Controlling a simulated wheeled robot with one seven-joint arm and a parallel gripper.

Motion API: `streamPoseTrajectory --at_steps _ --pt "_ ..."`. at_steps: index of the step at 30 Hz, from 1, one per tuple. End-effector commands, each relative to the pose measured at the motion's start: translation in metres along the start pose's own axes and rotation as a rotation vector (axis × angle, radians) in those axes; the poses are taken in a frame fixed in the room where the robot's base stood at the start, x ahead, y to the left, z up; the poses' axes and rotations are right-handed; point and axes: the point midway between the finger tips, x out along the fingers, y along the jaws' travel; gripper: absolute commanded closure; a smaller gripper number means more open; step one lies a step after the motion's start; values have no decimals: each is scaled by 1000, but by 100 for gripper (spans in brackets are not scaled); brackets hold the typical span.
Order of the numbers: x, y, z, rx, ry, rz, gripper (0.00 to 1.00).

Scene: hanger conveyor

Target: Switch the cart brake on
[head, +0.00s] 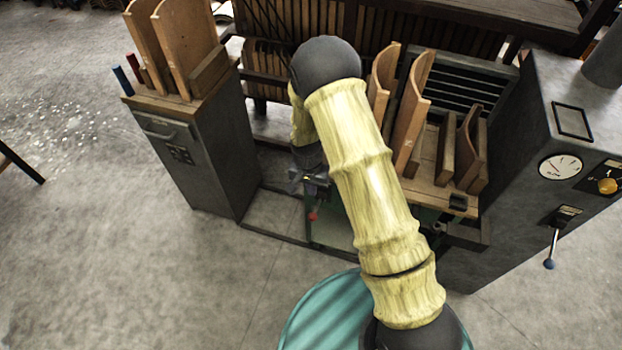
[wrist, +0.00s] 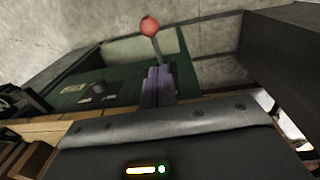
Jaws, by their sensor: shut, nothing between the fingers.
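A lever with a red ball knob (wrist: 149,26) stands out by a green panel (wrist: 90,88) in the wrist view. The red knob also shows in the head view (head: 313,216), hanging low just below my gripper (head: 314,181). In the wrist view my gripper (wrist: 158,82) is shut and empty, its purple-grey fingertips in front of the lever's shaft. The fingers hide the lower shaft, and I cannot tell whether they touch it. No label shows which way the brake is set. My arm hides much of the green cart in the head view.
A grey cabinet (head: 205,165) with wooden forms on top stands to the left. Wooden forms (head: 412,110) stand on a wooden top behind my arm. The front left floor is clear.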

Motion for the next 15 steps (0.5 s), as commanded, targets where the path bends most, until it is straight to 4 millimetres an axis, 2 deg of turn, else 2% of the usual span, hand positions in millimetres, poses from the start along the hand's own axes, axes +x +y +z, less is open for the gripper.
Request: streamPoseTrajectory --at_steps 1,6,10,15 --pt "10 0 0 0 -2 2 100" --pt "33 3 14 -1 -3 2 100" --pt "44 5 21 -1 -1 1 100" --pt "48 5 24 0 1 -1 100"
